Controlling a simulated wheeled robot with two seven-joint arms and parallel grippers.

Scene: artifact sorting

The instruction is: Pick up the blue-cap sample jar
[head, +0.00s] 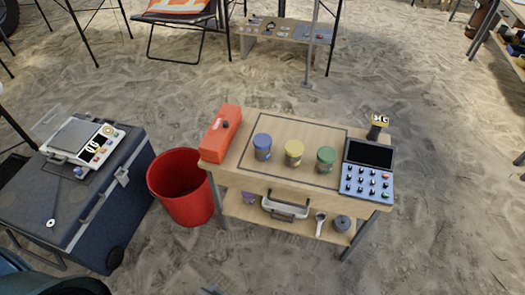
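The blue-cap sample jar (262,147) stands upright on the top of a small wooden table (235,165), inside a dark outlined rectangle. It is the leftmost of three jars in a row. The yellow-cap jar (294,153) stands to its right, and the green-cap jar (326,160) is further right. The jars stand apart from each other. Neither of my grippers shows in the head view.
An orange box (221,134) lies left of the jars, and a device with a screen and knobs (368,168) stands right. A red bucket (180,190) and a dark case (80,205) bearing a scale (82,142) are left. Sand lies around.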

